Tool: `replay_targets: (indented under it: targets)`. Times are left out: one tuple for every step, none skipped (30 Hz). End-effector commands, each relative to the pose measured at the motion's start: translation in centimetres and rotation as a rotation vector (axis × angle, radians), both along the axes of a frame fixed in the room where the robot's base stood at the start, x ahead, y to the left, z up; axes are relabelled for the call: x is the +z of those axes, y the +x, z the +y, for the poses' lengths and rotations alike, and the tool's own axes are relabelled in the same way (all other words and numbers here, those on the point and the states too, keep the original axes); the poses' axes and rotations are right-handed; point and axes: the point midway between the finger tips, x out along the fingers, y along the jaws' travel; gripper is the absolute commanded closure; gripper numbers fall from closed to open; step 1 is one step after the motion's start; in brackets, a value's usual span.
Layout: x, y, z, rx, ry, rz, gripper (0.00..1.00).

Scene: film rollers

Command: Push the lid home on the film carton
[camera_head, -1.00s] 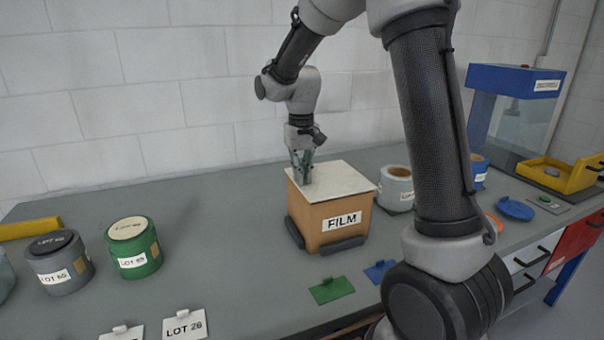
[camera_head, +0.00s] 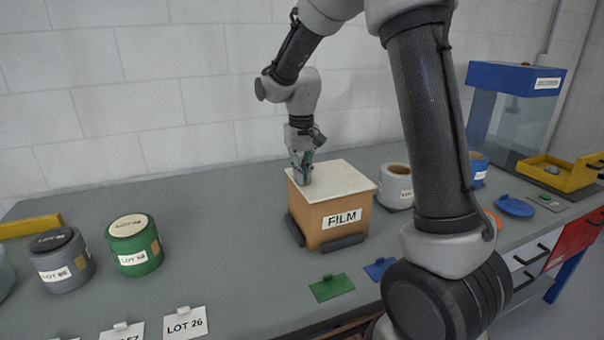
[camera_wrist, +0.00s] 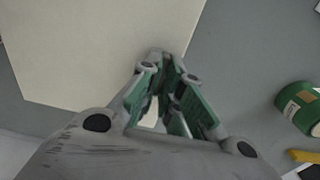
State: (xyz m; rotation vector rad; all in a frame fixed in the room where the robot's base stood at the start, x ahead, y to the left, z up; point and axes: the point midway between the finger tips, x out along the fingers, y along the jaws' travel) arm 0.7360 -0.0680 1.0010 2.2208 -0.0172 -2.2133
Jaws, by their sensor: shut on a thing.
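The film carton (camera_head: 325,225) is a brown box with a FILM label, standing on the bench between dark holders at its base. Its pale flat lid (camera_head: 338,178) lies across the top; I cannot tell whether it is fully seated. My gripper (camera_head: 302,180) points down at the lid's left edge. In the wrist view, the green-padded fingers (camera_wrist: 160,58) come together at the edge of the lid (camera_wrist: 95,50). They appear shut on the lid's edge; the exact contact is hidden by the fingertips.
A green roller tin (camera_head: 134,246) and a grey one (camera_head: 61,262) stand at left. A grey-white roll (camera_head: 397,180) is right of the carton, close to my arm. Green (camera_head: 331,287) and blue (camera_head: 380,268) tags lie in front. The bench between carton and green tin is clear.

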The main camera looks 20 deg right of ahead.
Motion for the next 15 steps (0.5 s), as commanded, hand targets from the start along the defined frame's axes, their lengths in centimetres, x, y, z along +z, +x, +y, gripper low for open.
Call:
replay_targets:
  targets:
    - [-0.22,-0.10,-0.04,0.000,-0.001,0.004,1.00]
    - [-0.23,-0.11,-0.04,0.000,-0.001,0.005,1.00]
    - [-0.24,-0.12,-0.04,0.000,-0.001,0.005,1.00]
    - [-0.25,-0.13,-0.04,-0.001,-0.001,0.005,1.00]
    - [-0.26,-0.13,-0.05,-0.001,-0.001,0.005,1.00]
    - [-0.27,-0.14,-0.05,-0.001,-0.001,0.006,1.00]
    - [-0.28,-0.15,-0.05,-0.001,-0.001,0.006,1.00]
    - [-0.29,-0.15,-0.05,-0.001,-0.001,0.006,1.00]
    - [-0.30,-0.17,-0.05,-0.001,-0.001,0.007,1.00]
    - [-0.31,-0.17,-0.05,-0.001,-0.001,0.007,1.00]
    - [-0.32,-0.18,-0.05,-0.001,-0.001,0.007,0.88]
    - [-0.32,-0.18,-0.05,-0.001,-0.001,0.007,0.80]
    - [-0.31,-0.18,-0.05,-0.001,-0.001,0.007,0.75]
    - [-0.31,-0.18,-0.05,-0.001,-0.001,0.007,0.70]
    - [-0.30,-0.17,-0.05,-0.001,-0.001,0.007,0.68]
